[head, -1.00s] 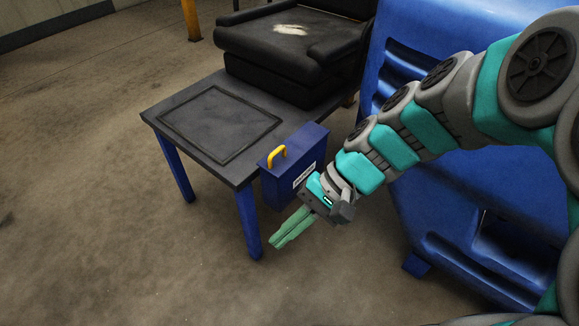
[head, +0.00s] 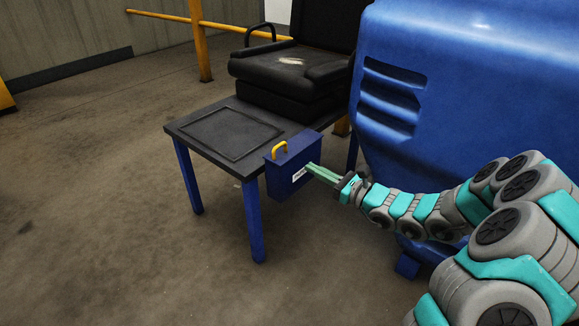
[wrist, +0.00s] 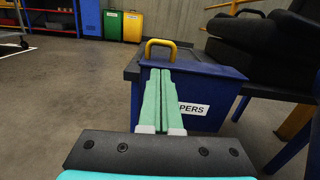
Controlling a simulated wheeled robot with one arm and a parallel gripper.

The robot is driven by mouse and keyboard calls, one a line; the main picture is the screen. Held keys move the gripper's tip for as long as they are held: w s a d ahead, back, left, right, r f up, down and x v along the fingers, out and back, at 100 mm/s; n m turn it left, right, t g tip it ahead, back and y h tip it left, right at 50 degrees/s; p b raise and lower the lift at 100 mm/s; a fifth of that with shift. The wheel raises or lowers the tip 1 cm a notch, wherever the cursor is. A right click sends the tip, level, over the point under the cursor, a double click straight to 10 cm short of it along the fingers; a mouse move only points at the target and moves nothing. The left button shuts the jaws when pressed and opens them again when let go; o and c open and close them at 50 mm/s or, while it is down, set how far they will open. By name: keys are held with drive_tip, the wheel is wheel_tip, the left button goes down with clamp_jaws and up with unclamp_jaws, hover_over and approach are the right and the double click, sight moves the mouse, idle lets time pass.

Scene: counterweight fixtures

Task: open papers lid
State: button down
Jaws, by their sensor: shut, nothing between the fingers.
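The papers box (head: 284,180) is a dark blue box at the right edge of the table, with a white label on its front. Its lid (head: 296,147) is down and carries a yellow handle (head: 279,150). In the wrist view the label reads "PERS" beside my fingers, and the yellow handle (wrist: 161,44) stands just beyond the fingertips. My gripper (head: 310,167) is shut and empty, its green fingers pointing left at the box's upper front. In the wrist view my gripper (wrist: 159,72) covers part of the box front. I cannot tell whether the tips touch the box.
The dark table (head: 190,140) with blue legs stands left of the box. A black armchair (head: 290,75) is behind it. A large blue machine (head: 460,90) fills the right side. Green (wrist: 112,22) and yellow (wrist: 133,27) bins stand far back. The floor in front is open.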

sight(288, 158)
drive_tip(key=x, duration=0.9)
drive_tip(key=shift+w+a+f+p, duration=0.1)
drive_tip(key=shift+w+f+p, duration=0.05)
drive_tip(key=shift+w+p, duration=0.3)
